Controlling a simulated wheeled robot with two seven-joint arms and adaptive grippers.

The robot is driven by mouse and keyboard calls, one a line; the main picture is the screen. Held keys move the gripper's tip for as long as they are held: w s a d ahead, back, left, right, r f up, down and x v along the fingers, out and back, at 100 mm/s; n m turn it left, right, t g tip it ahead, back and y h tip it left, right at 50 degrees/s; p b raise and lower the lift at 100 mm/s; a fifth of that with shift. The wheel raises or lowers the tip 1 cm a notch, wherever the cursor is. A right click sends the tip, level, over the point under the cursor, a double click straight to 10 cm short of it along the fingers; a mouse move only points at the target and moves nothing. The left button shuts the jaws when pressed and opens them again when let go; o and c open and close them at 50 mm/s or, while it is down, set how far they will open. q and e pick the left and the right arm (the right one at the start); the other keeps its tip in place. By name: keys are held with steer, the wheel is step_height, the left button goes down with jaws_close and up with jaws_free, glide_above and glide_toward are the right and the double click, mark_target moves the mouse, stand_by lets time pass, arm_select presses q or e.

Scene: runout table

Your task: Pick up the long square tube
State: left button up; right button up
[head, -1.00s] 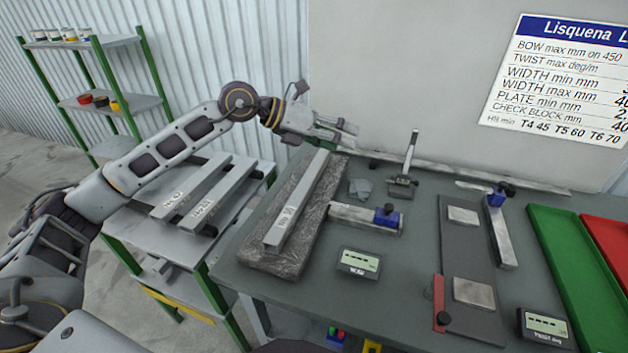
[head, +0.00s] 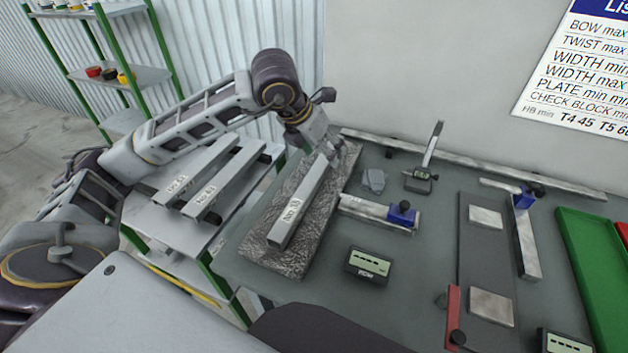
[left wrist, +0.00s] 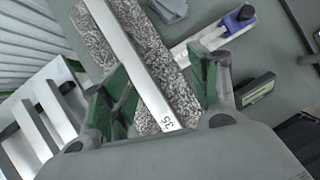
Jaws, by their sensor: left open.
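In the left wrist view the tube (left wrist: 130,58) runs between the two spread green-padded fingers of the gripper (left wrist: 160,88), with a gap on each side. The gripper is open and holds nothing. The tube's far end is partly hidden behind the gripper in the head view. My right gripper is out of view.
Two similar labelled tubes (head: 222,182) lie on a side stand (head: 190,237) at left.

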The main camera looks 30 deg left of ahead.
arm_select(q)
steer(key=shift+s+a+f+n+g+y, duration=0.2)
steer(key=shift+s+a+n+y, duration=0.15)
steer(key=shift+a+n+y, duration=0.25)
steer(key=shift+s+a+f+n+g+y, duration=0.25)
steer(key=shift+a+n, duration=0.2)
steer(key=shift+a, duration=0.4)
steer(key=shift+s+a+f+n+g+y, duration=0.1)
steer(key=shift+s+a+f+n+y, duration=0.05)
steer(key=shift+s+a+n+y, duration=0.45)
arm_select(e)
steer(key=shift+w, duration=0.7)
arm_select(q)
steer(key=shift+w+a+h, duration=0.1)
steer(key=shift+w+h, duration=0.15)
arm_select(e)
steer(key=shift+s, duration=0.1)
arm_select(q)
glide_above(311, 176)
steer(key=s, duration=0.2)
steer(key=f, duration=0.7)
steer(key=shift+s+p, duration=0.2)
steer(key=shift+p, duration=0.1)
steer(key=shift+w+f, duration=0.2)
steer(key=shift+f, duration=0.25)
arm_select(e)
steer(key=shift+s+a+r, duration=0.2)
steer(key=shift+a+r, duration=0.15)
